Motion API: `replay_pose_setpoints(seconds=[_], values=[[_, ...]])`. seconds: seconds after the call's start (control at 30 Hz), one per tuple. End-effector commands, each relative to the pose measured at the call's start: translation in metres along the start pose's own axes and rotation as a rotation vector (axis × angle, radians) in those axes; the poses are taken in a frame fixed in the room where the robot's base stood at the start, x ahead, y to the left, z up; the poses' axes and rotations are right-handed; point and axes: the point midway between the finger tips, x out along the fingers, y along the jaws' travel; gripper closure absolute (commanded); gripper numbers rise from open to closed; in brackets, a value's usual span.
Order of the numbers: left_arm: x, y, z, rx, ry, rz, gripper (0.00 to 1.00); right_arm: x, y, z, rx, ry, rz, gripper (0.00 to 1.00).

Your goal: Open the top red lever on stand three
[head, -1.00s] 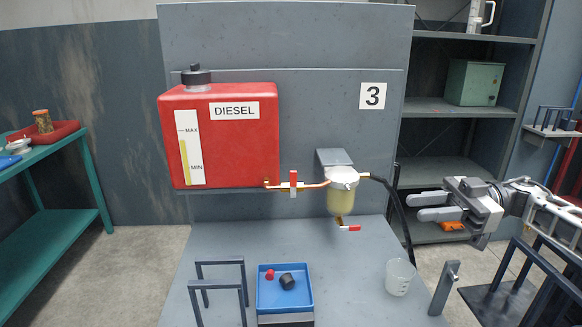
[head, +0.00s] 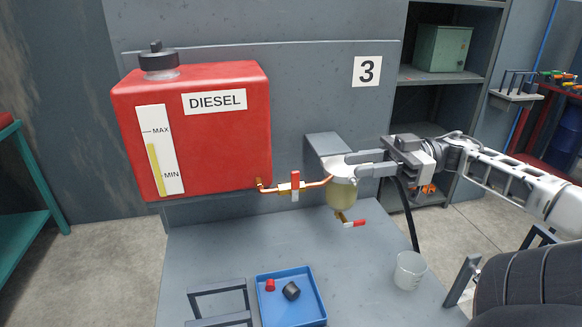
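Stand three carries a number 3 sign (head: 367,70) and a red diesel tank (head: 196,130). A copper pipe runs from the tank to a fuel filter (head: 340,190). The top red lever (head: 295,182) sits on this pipe and stands upright, across the pipe. A lower red lever (head: 354,223) is under the filter bowl. My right gripper (head: 346,164) reaches in from the right, its two fingers apart in front of the filter head, to the right of the top lever. Nothing shows between the fingers. It is not on the lever. My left gripper is out of view.
A blue tray (head: 291,318) with a red cap and a black part lies on the stand's shelf. A clear beaker (head: 410,270) stands at the right, near a black hose (head: 408,213). A dark frame (head: 218,287) is left of the tray.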

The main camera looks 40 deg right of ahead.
Motion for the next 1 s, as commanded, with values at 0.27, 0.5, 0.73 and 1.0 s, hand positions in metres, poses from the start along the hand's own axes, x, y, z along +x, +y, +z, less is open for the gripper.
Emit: replay_pose_setpoints(seconds=[0.27,0.5,0.73,1.0], values=[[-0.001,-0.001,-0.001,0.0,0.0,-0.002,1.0,0.064,-0.001,0.0,0.0,-0.002,-0.008,0.71],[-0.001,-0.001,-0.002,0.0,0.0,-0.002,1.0,0.107,-0.001,-0.001,-0.002,-0.002,-0.007,0.71],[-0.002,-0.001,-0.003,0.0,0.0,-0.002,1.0,0.124,0.0,0.0,-0.001,-0.002,-0.003,0.71],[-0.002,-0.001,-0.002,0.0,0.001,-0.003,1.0,0.125,0.0,0.0,-0.001,-0.001,-0.001,0.71]])
